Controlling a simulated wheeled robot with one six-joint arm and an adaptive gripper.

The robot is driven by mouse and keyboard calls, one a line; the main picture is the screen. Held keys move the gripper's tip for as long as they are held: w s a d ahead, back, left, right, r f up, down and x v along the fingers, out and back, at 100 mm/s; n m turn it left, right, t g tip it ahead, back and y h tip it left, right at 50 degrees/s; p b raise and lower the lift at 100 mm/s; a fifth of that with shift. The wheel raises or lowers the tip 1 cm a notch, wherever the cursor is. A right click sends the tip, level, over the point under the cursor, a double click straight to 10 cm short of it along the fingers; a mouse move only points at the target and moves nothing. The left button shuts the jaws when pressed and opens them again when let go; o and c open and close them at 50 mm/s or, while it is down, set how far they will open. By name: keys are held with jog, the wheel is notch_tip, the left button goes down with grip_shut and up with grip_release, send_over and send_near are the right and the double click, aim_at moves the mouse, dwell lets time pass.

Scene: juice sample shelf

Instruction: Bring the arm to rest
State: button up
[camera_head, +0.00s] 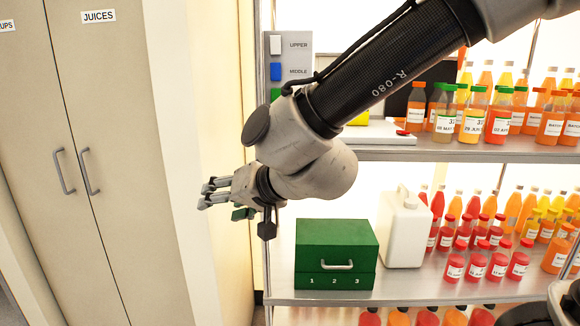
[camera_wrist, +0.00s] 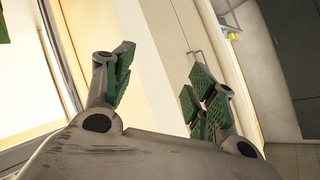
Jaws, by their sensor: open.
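My gripper (camera_head: 222,198) is at the end of my arm, which reaches in from the upper right of the head view. It points left, toward the cabinet side panel, in front of the shelf's left end. In the wrist view my gripper (camera_wrist: 160,95) has its two green-padded fingers spread wide apart. Nothing is between them. The head view shows no thing touching the fingers.
A cabinet labelled JUICES (camera_head: 100,120) stands left. The shelf (camera_head: 420,285) holds a green box (camera_head: 335,245), a white jug (camera_head: 404,225) and several juice bottles (camera_head: 475,265). A colour-marked panel (camera_head: 290,55) and more bottles (camera_head: 472,122) stand above, partly behind my arm.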

jog(key=s+d+g+h, duration=0.1)
jog(key=s+d+h, duration=0.2)
jog(key=d, duration=1.3)
jog(key=s+d+m+g+h, duration=0.1)
jog(key=s+d+h, duration=0.2)
jog(key=d, duration=1.3)
jog(key=s+d+m+g+h, duration=0.1)
jog(key=s+d+h, duration=0.2)
jog(key=d, duration=1.4)
jog(key=shift+s+r+h, duration=0.3)
jog(key=shift+s+r, duration=0.1)
jog(key=shift+s, duration=0.4)
jog(key=shift+a, duration=0.1)
